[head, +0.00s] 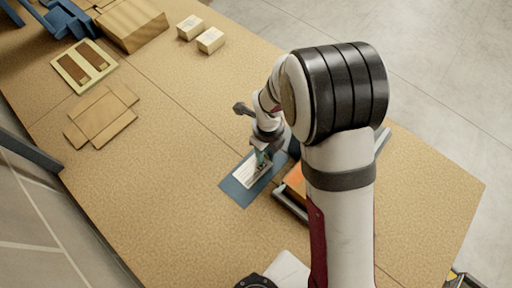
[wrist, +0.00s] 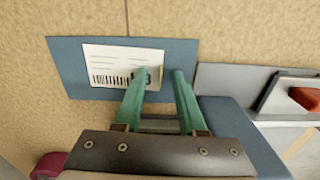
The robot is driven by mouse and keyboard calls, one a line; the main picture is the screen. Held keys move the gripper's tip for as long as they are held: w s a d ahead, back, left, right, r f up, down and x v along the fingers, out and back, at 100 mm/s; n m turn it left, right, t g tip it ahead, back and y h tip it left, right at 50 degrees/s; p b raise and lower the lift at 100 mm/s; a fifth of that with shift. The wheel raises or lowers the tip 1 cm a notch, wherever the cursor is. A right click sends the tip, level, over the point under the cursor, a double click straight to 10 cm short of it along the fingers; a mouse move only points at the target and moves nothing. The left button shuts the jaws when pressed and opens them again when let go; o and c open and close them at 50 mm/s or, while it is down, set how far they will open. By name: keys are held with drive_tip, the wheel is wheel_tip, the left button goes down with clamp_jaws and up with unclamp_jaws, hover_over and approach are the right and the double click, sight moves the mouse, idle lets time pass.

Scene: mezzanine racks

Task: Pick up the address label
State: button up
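The address label (wrist: 115,62) is a white rectangle with a barcode and lines of print. It lies flat on a blue mat (wrist: 65,75), and it also shows in the head view (head: 248,174) on the blue mat (head: 239,196) near the middle of the table. My gripper (wrist: 161,74) has two green fingers standing apart with nothing between them but the label's right edge and bare mat. The left fingertip overlaps the label's right end and hides part of the barcode. The right fingertip is over the mat beyond the label. I cannot tell whether the fingertips touch anything.
A grey-edged holder with an orange item (head: 295,182) stands right of the mat, partly behind my arm. Further left are a flat cardboard blank (head: 103,112), a pale tray with brown pieces (head: 70,72), two small boxes (head: 210,40) and a larger carton (head: 132,25). The front left is clear.

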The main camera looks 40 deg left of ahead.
clamp_jaws()
idle(0.3)
